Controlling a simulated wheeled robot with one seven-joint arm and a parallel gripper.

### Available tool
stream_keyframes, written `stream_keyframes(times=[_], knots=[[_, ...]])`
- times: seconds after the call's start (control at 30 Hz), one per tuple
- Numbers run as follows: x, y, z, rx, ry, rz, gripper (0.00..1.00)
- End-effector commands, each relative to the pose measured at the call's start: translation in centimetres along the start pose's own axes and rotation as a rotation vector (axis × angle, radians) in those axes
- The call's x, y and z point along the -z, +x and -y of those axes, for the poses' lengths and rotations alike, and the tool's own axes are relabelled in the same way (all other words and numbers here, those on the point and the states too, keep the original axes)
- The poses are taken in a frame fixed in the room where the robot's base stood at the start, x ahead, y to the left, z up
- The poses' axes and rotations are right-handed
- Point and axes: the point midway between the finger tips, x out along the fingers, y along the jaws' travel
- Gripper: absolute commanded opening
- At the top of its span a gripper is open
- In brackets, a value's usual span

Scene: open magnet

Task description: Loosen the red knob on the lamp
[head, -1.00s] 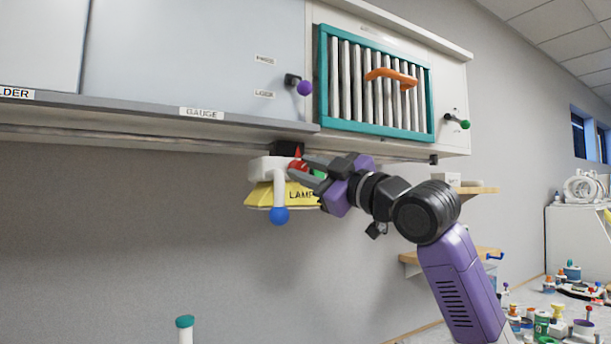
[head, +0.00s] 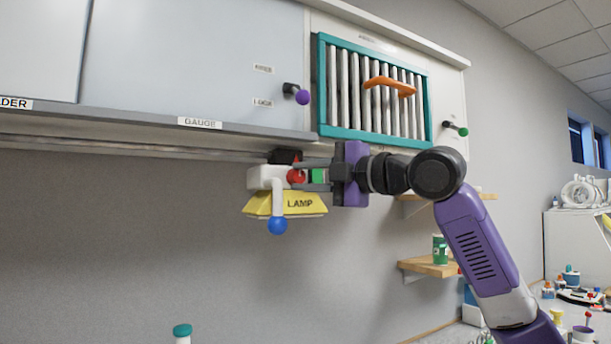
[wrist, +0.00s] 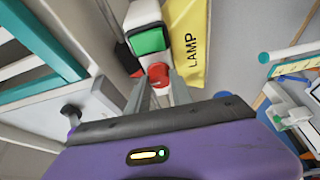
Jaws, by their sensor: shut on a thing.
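The yellow lamp (head: 306,203) hangs from a rail under the cabinet, with a white bracket (head: 262,178) and a blue ball-ended lever (head: 278,225). The red knob (head: 296,175) is on the bracket's side, and it also shows in the wrist view (wrist: 158,73). My gripper (head: 303,175) reaches in from the right, its fingers on either side of the red knob and shut on it. The wrist view shows my fingertips (wrist: 159,80) at the knob.
Above is the cabinet edge with a GAUGE label (head: 200,123), a purple knob (head: 302,97) and a teal-framed grille (head: 322,85) with an orange handle. Wooden shelves (head: 432,267) are at right behind my arm. Space below the lamp is clear.

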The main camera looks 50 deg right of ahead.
Motion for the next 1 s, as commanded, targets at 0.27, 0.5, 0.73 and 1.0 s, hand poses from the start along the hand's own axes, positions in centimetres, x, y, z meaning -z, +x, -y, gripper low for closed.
stream_keyframes(times=[0.27,0.5,0.73,1.0], knots=[[0.0,0.02,0.08,0.026,-0.053,0.0,0.0],[0.01,0.03,0.11,0.028,-0.059,0.0,0.0],[0.01,0.04,0.11,0.027,-0.059,0.0,0.36],[0.0,0.01,0.04,0.025,-0.058,0.0,0.36]])
